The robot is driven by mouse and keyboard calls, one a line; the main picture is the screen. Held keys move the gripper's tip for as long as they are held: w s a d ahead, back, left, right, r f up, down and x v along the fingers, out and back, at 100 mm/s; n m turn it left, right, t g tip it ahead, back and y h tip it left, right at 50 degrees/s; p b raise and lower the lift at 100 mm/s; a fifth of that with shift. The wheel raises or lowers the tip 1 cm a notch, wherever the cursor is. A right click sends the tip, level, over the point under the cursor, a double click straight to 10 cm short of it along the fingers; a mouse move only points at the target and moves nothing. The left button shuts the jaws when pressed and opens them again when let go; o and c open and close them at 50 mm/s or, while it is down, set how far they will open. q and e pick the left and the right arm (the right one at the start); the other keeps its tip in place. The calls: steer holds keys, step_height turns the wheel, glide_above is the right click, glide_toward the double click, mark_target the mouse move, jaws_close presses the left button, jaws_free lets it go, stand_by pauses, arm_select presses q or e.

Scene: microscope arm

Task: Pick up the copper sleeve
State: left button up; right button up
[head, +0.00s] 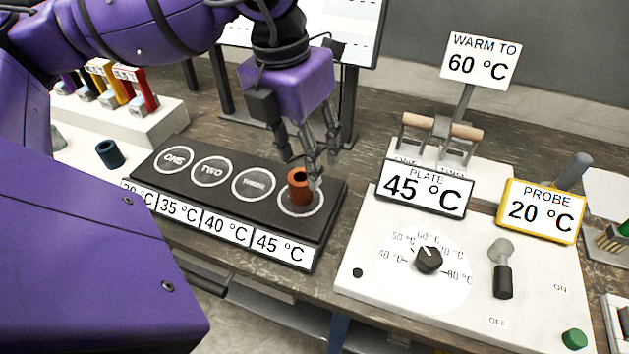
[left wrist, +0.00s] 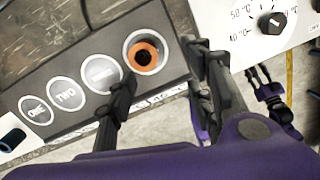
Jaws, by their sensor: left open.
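The copper sleeve (head: 298,187) stands upright on the fourth ringed spot of a black plate (head: 225,205), above the 45 °C label. In the left wrist view the copper sleeve (left wrist: 143,55) is seen from above as an orange ring with a dark hole. My left gripper (head: 313,172) is open, with its fingers close above and beside the sleeve. In the left wrist view the fingers of my left gripper (left wrist: 160,85) are apart, and the sleeve shows beyond and between them. I cannot tell whether a finger touches it.
Spots one, two and three on the plate are empty. A dark teal sleeve (head: 110,154) stands at the left. A white control panel (head: 385,262) with a knob (head: 428,260), a lever (head: 501,270) and signs reading 45 °C and 20 °C is at the right. A monitor stands behind.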

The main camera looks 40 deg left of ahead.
mark_target(297, 176)
arm_select(q)
steer(key=shift+w+a+r+y, duration=0.1)
steer(key=shift+a+r+y, duration=0.1)
steer(key=shift+a, duration=0.25)
steer(key=shift+w+a+r+y, duration=0.1)
steer(key=shift+a+y, duration=0.1)
steer(key=shift+a, duration=0.2)
steer(key=shift+a+f, duration=0.15)
steer(key=shift+f, duration=0.05)
steer(key=f, duration=0.4)
steer(key=w+f, duration=0.1)
steer(key=f, duration=0.2)
steer(key=shift+a+p, duration=0.25)
steer(key=shift+p, duration=0.05)
steer(key=shift+s, duration=0.1)
steer(key=shift+c, duration=0.3)
jaws_close()
